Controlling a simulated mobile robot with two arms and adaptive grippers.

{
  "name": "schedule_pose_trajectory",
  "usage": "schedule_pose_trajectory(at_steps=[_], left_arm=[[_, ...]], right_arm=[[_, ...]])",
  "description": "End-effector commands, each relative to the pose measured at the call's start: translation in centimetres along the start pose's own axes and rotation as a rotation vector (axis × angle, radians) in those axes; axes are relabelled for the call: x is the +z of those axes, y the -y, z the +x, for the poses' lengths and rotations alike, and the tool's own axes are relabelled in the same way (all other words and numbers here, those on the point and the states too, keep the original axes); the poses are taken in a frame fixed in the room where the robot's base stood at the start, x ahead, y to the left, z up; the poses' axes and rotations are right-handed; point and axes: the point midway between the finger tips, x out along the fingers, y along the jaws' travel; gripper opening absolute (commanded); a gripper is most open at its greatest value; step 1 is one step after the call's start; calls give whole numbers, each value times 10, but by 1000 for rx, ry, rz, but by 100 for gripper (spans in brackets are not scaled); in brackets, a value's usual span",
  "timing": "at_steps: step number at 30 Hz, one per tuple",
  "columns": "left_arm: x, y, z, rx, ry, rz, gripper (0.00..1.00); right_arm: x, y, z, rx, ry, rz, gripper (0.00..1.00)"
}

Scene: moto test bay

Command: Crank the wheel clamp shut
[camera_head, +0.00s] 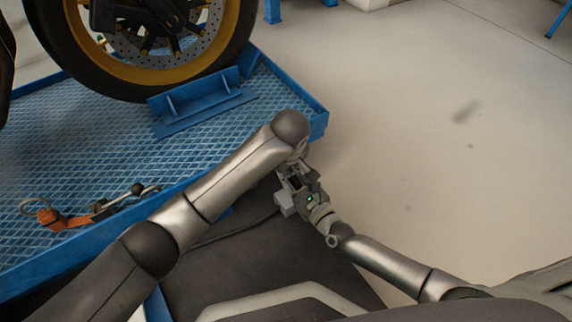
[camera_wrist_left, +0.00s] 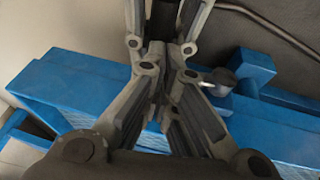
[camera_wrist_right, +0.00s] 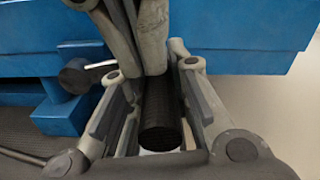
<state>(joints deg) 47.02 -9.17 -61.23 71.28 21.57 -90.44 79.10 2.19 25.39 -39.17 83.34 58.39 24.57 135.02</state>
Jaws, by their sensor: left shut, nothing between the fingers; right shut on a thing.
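The blue wheel clamp (camera_head: 200,100) stands on the platform against the front wheel (camera_head: 150,75). My right gripper (camera_wrist_right: 155,80) is shut on a black ribbed crank grip (camera_wrist_right: 160,125) beside the platform edge. A short dark round shaft end (camera_wrist_right: 76,76) shows at a blue block (camera_wrist_right: 62,115); it also shows in the left wrist view (camera_wrist_left: 218,82). My left gripper (camera_wrist_left: 165,60) is shut and empty, its fingers close to those of the right gripper. In the head view the grippers (camera_head: 297,185) meet below my left wrist, and the crank is mostly hidden.
The blue mesh platform (camera_head: 110,130) lies at the left, with a raised edge. An orange strap with a metal ratchet (camera_head: 62,218) lies on it. The pale floor (camera_head: 430,120) at the right is clear. My left arm crosses over the platform edge.

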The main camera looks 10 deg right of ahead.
Motion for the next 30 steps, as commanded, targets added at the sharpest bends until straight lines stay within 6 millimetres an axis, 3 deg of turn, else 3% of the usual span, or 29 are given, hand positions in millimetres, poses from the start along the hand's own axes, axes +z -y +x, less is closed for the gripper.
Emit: schedule_pose_trajectory(at_steps=[15,16,20,30], left_arm=[[6,-3,17,-3,3,-1,0],[6,-3,17,-3,3,-1,0],[6,-2,17,-6,5,0,0],[6,-3,15,-5,4,0,0]], right_arm=[[-2,1,0,2,-3,-13,0],[-2,0,0,2,-2,-13,23],[-1,0,0,2,1,-11,40],[1,-3,0,4,3,-2,42]])
